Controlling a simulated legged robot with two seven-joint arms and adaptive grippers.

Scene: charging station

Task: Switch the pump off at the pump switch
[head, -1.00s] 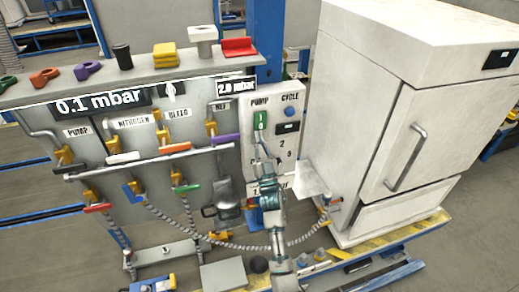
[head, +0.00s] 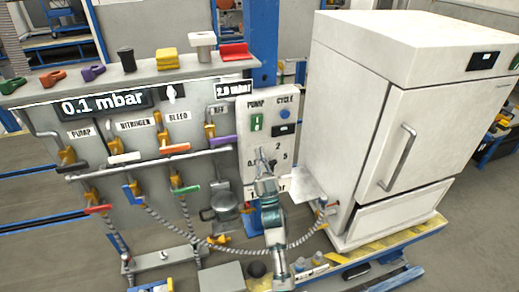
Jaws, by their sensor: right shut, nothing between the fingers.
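The pump switch (head: 257,123) is a green rocker under the word PUMP on the pale control panel (head: 279,134), right of the pipework. My right gripper (head: 262,151) is shut and empty. It is in front of the panel, below the pump switch, and covers part of the dial area with the numbers. I cannot tell whether its tips touch the panel. My left gripper is not in view.
A blue CYCLE button (head: 285,114) is right of the switch. The white oven (head: 349,125) stands close on the right. Valves with coloured handles and a 0.1 mbar display (head: 104,103) fill the left. A hose (head: 180,228) hangs below.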

